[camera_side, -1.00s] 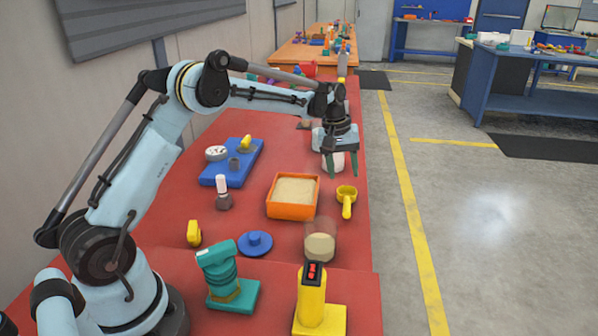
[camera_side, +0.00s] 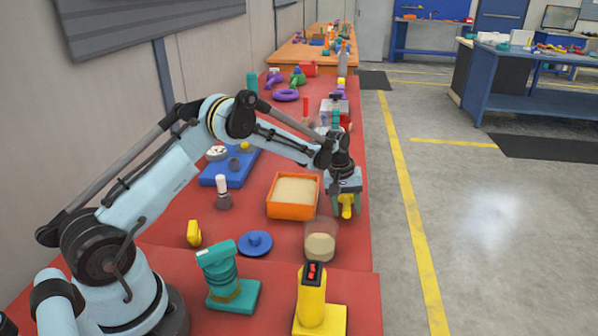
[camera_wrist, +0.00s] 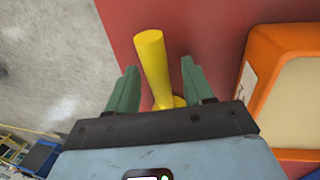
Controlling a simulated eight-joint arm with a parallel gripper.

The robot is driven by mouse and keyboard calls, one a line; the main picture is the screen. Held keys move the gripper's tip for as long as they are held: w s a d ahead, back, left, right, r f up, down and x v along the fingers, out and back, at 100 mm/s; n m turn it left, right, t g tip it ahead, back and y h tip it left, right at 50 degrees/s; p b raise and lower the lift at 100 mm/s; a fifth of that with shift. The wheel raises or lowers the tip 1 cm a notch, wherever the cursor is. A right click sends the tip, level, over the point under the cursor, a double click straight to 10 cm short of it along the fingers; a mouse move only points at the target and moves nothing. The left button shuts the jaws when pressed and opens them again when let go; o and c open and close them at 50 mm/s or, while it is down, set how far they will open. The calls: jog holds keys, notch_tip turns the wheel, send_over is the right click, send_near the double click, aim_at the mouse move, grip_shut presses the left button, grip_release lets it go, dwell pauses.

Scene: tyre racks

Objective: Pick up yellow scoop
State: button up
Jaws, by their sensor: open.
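The yellow scoop (camera_side: 346,206) lies on the red table near its right edge, just right of the orange box. My gripper (camera_side: 344,208) is down over the scoop and hides its bowl in the side view. In the wrist view the yellow scoop (camera_wrist: 155,65) has its handle pointing away between the green fingers of my gripper (camera_wrist: 158,82). The fingers are open, one on each side of the scoop, with a gap visible on both sides. The scoop's bowl is mostly hidden behind the gripper body.
The orange box (camera_side: 291,213) of pale material stands close beside the gripper; it also shows in the wrist view (camera_wrist: 252,75). A clear cup (camera_side: 320,246) with pale contents stands nearer the camera. The red table's (camera_side: 361,250) right edge is close, with floor beyond.

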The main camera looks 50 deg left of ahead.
aim_at(347, 203)
jog(key=shift+f, duration=0.1)
grip_shut()
dwell(0.4)
jog(key=shift+r, duration=0.65)
notch_tip(347, 203, up, 3)
jog(key=s+d+r, duration=0.4)
jog(key=d+r, duration=0.2)
jog(key=d, duration=0.5)
jog(key=shift+s+r, duration=0.2)
jog(key=shift+r, duration=0.2)
